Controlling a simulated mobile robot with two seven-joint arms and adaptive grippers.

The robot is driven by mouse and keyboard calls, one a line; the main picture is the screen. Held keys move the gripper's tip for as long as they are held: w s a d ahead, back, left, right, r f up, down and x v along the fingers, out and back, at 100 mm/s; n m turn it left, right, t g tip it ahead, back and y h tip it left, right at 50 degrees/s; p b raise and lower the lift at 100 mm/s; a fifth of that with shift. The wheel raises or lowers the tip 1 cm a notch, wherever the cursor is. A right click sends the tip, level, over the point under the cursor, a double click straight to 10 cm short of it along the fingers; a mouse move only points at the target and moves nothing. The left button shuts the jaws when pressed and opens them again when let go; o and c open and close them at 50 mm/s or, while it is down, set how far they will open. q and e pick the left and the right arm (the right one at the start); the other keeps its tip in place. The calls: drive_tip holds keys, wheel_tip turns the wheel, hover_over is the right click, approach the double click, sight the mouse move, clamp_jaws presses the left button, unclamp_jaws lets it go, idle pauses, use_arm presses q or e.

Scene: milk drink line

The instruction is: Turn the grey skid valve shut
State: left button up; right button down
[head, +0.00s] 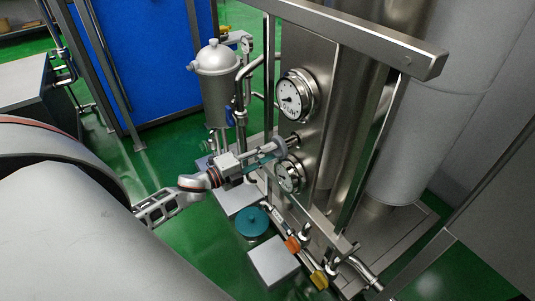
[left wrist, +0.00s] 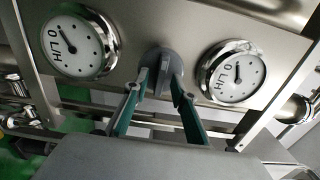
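The grey skid valve (left wrist: 161,62) is a round knob with a raised bar handle on the steel panel, between two dial gauges, in the left wrist view. My left gripper (left wrist: 162,84) reaches the knob with one teal-padded finger on each side of the bar. A narrow gap seems to show between the fingers and the bar, so it looks open around it; contact is not clear. In the head view my left gripper (head: 272,149) is at the panel, where it partly covers the knob. My right gripper is in neither view.
An upper gauge (head: 293,96) and a lower gauge (head: 289,176) flank the valve closely. A steel frame bar (head: 375,38) juts out above. Pipes with orange and yellow fittings (head: 292,244) run low. A silver vessel (head: 216,84) stands behind left.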

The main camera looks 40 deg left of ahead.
use_arm(q)
drive_tip(key=v, duration=1.2)
drive_tip(key=shift+d, duration=0.1)
